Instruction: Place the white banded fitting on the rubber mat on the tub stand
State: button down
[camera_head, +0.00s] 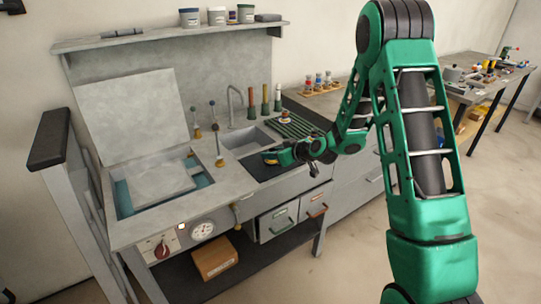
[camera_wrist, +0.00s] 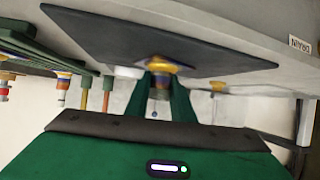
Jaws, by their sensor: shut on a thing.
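My gripper (camera_wrist: 160,84) is shut on a small banded piece (camera_wrist: 160,66) with yellow and purplish-blue bands. It is blurred, and the fingers hide part of it, so I cannot tell whether its body is white. In the head view my gripper (camera_head: 272,158) is low over the dark rubber mat (camera_head: 258,172), right of the raised-lid basin. The mat (camera_wrist: 100,38) also fills the top of the wrist view. I cannot tell whether the held piece touches it. A white round thing (camera_wrist: 128,72) shows just left of the fingers. I cannot clearly make out the tub stand.
A lidded basin (camera_head: 122,200) with blue-green inside is at the left. Several tubs (camera_head: 217,15) are on the upper shelf (camera_head: 170,36). Small bottles (camera_head: 318,82) stand at the back right.

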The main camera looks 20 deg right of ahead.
jog(key=c, duration=1.5)
grip_release()
jog(key=s+d+r+m+g+h, duration=0.2)
jog(key=s+d, duration=0.4)
jog(key=s, duration=1)
jog(key=s+d+r+m+g+h, duration=0.2)
jog(key=s+d+r+m+g, duration=0.3)
jog(key=s, duration=1.2)
jog(key=s+d+r+m+g+h, duration=0.1)
jog(key=s+d+r+m+g, duration=0.2)
jog(key=s, duration=1.4)
jog(key=shift+s+d+r+m+g+h, duration=0.1)
jog(key=shift+d+r+m+g+h, duration=0.1)
jog(key=shift+d+r+m, duration=0.55)
jog(key=shift+s+d+r+m+g+h, duration=0.1)
jog(key=shift+d+r+m+h, duration=0.2)
jog(key=shift+d+r, duration=0.8)
